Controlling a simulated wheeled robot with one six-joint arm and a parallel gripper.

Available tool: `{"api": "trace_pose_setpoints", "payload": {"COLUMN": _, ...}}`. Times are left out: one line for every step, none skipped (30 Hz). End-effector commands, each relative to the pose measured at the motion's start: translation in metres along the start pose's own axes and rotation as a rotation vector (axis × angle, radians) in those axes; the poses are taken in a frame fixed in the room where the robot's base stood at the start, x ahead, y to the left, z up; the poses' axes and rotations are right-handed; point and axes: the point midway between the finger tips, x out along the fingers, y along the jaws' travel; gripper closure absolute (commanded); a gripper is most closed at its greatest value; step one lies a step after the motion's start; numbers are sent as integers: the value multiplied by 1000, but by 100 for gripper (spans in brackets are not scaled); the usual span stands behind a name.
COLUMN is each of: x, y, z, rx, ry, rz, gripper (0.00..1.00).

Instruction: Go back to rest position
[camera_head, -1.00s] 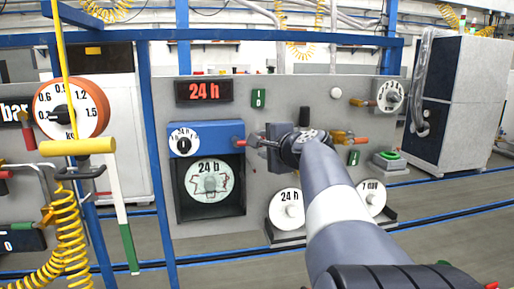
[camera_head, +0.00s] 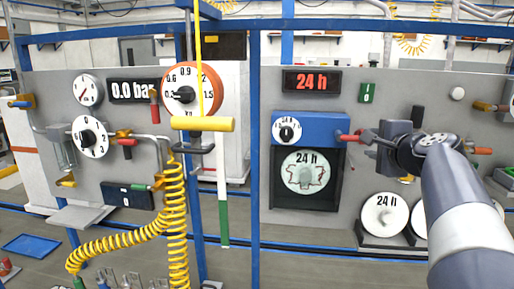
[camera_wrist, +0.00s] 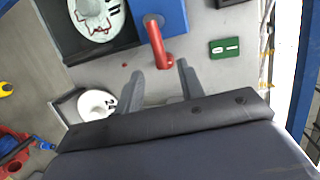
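My gripper (camera_head: 368,139) is at the end of my grey arm, on the right of the head view, in front of the grey panel. It is beside the red handle (camera_head: 347,137) on the blue box (camera_head: 308,125) of the 24 h station. In the wrist view my gripper (camera_wrist: 161,68) has its two grey fingers apart. The red handle (camera_wrist: 155,38) shows ahead of the fingers, its lower end near the gap between them. Nothing is seen gripped, and I cannot tell whether a finger touches the handle.
A red 24 h display (camera_head: 312,82) is above the box. White 24 h discs (camera_head: 384,214) are below my arm. A blue upright post (camera_head: 254,170) stands left of the station. A yellow coiled hose (camera_head: 178,215) hangs at the left, near an orange-rimmed dial (camera_head: 212,95).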

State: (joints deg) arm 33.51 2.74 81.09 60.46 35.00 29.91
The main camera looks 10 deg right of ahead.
Motion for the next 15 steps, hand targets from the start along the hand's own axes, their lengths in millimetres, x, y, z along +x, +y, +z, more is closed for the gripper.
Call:
{"api": "trace_pose_setpoints", "payload": {"x": 10, "y": -1, "z": 1, "rx": 2, "ry": -4, "rz": 4, "gripper": 63}}
{"api": "trace_pose_setpoints", "payload": {"x": 15, "y": -1, "z": 0, "rx": 2, "ry": -3, "rz": 3, "gripper": 63}}
{"api": "trace_pose_setpoints", "payload": {"x": 22, "y": -1, "z": 1, "rx": 2, "ry": -4, "rz": 4, "gripper": 63}}
{"api": "trace_pose_setpoints", "payload": {"x": 28, "y": -2, "z": 1, "rx": 2, "ry": -4, "rz": 3, "gripper": 63}}
{"api": "trace_pose_setpoints", "payload": {"x": 33, "y": -2, "z": 1, "rx": 1, "ry": -3, "rz": 3, "gripper": 63}}
{"api": "trace_pose_setpoints", "payload": {"x": 40, "y": -1, "z": 1, "rx": 2, "ry": -3, "rz": 4, "gripper": 63}}
{"api": "trace_pose_setpoints", "payload": {"x": 44, "y": -1, "z": 1, "rx": 1, "ry": -3, "rz": 3, "gripper": 63}}
{"api": "trace_pose_setpoints", "payload": {"x": 49, "y": -1, "z": 1, "rx": 2, "ry": -3, "rz": 3, "gripper": 63}}
{"api": "trace_pose_setpoints", "payload": {"x": 55, "y": -2, "z": 1, "rx": 2, "ry": -3, "rz": 2, "gripper": 63}}
{"api": "trace_pose_setpoints", "payload": {"x": 59, "y": -1, "z": 1, "rx": 2, "ry": -3, "rz": 2, "gripper": 63}}
{"api": "trace_pose_setpoints", "payload": {"x": 63, "y": -1, "z": 0, "rx": 3, "ry": -2, "rz": 2, "gripper": 63}}
{"api": "trace_pose_setpoints", "payload": {"x": 68, "y": -1, "z": 0, "rx": 2, "ry": -2, "rz": 2, "gripper": 63}}
{"api": "trace_pose_setpoints", "payload": {"x": 71, "y": -1, "z": 0, "rx": 1, "ry": -2, "rz": 1, "gripper": 63}}
{"api": "trace_pose_setpoints", "payload": {"x": 74, "y": -1, "z": 0, "rx": 1, "ry": -2, "rz": 1, "gripper": 63}}
{"api": "trace_pose_setpoints", "payload": {"x": 77, "y": -1, "z": 1, "rx": 1, "ry": -2, "rz": 1, "gripper": 63}}
